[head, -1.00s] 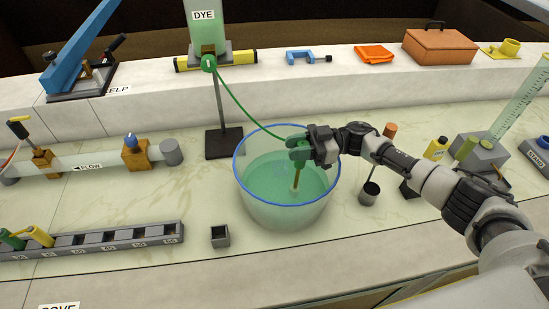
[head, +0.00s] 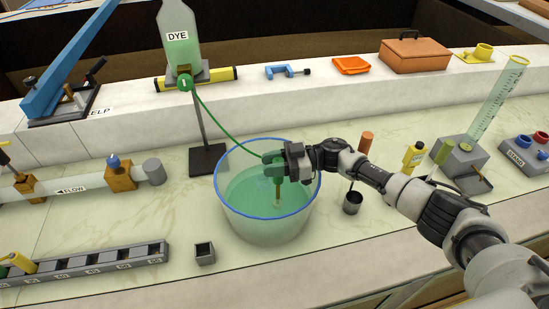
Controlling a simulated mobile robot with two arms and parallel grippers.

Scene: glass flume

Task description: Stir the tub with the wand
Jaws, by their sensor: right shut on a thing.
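The tub (head: 268,225) is a clear round vessel with a blue rim, holding green liquid (head: 245,188). The wand (head: 277,190) is a thin brownish rod with a green upper part, where a green hose (head: 222,128) ends. My right gripper (head: 276,168) is shut on the wand's green upper part, over the tub. The rod hangs nearly upright, its lower end in the liquid; the liquid blurs its tip. The gripper itself is above the liquid and partly hides the tub's far right rim. My left gripper is not in view.
The hose comes from the dye bottle (head: 180,40) on its stand behind the tub. A slotted rack (head: 95,268) is at front left, a graduated cylinder (head: 497,100) at right.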

